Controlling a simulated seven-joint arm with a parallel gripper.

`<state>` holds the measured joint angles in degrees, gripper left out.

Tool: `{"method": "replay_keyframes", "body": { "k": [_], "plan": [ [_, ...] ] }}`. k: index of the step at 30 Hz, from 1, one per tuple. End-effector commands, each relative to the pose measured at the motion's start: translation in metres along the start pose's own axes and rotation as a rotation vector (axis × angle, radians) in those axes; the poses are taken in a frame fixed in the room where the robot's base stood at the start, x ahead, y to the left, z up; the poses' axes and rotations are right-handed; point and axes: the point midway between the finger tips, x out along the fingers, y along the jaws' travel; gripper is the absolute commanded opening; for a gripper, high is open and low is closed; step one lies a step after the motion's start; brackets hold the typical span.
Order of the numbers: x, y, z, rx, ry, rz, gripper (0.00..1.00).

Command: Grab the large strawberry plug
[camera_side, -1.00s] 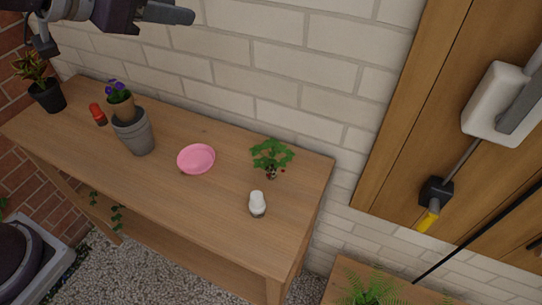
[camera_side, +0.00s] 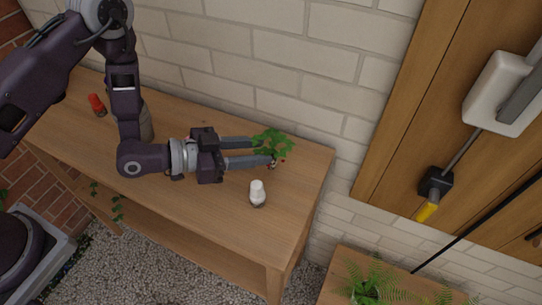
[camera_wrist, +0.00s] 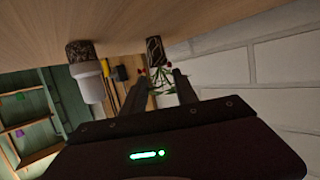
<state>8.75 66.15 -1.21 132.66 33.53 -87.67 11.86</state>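The strawberry plug (camera_side: 273,142) is a small green leafy plant with red fruit, standing near the right end of the wooden bench. In the wrist view its dark, patterned root block (camera_wrist: 155,50) shows, with leaves and red berries beside it. My gripper (camera_side: 263,151) lies level and low over the bench, its two fingers apart and reaching to the plug. In the wrist view the plug lies between and just beyond the fingertips (camera_wrist: 158,80). I cannot tell whether either finger touches it. Leaves hide part of the fingertips and root block.
A small white-topped container (camera_side: 257,192) stands on the bench (camera_side: 230,210) close to the plug and the lower finger; it also shows in the wrist view (camera_wrist: 90,82). A red object (camera_side: 97,104) stands far left. A brick wall (camera_side: 260,60) rises behind. My arm hides the pots and pink dish.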

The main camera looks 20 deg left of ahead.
Motion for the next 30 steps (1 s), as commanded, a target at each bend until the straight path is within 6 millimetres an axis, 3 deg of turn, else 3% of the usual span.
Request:
{"method": "replay_keyframes", "body": {
  "k": [12,19,25,30],
  "plan": [
    [0.065,-0.002,-0.007,-0.001,0.002,0.001,0.35],
    [0.068,-0.002,-0.007,-0.002,0.001,0.001,0.35],
    [0.068,-0.002,-0.007,-0.002,0.001,0.001,0.00],
    [0.068,-0.002,-0.007,-0.002,0.001,0.001,0.00]
  ]
}}
